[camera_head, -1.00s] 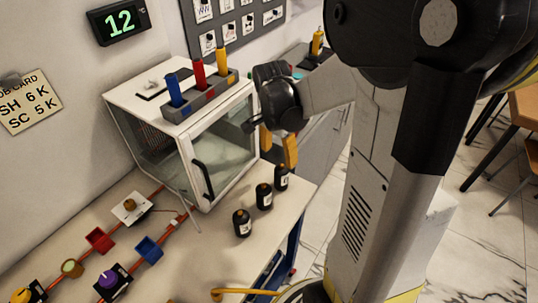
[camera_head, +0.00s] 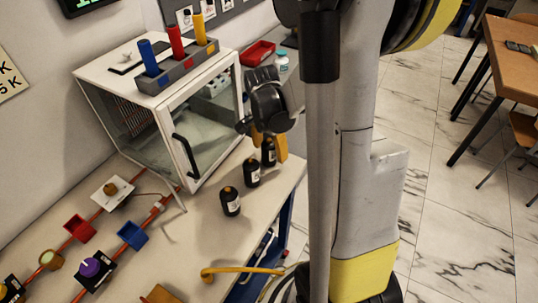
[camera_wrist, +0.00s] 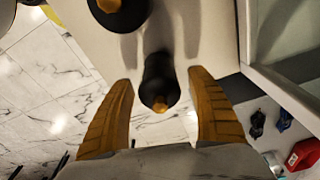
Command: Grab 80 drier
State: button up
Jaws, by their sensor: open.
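Three small black bottles with pale labels stand in a slanting row near the bench edge: a near one (camera_head: 231,203), a middle one (camera_head: 252,174) and a far one (camera_head: 268,155). I cannot read their labels, so which is the 80 drier is unclear. My gripper (camera_head: 269,143) is open over the far bottle, its yellow fingers on either side. In the wrist view one black bottle with an orange-brown top (camera_wrist: 158,85) lies between the spread fingers, apart from both. Another bottle (camera_wrist: 120,12) shows at the top, with part of a third at the upper left.
A glass-fronted white cabinet (camera_head: 184,150) with its handle stands left of the bottles, carrying a rack (camera_head: 178,76) of blue, red and yellow cylinders. A red tray (camera_head: 258,53) lies behind. Bare bench (camera_head: 190,250) lies in front.

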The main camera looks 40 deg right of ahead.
jog(key=c, duration=1.5)
jog(key=shift+o, duration=0.2)
jog(key=shift+r, duration=0.1)
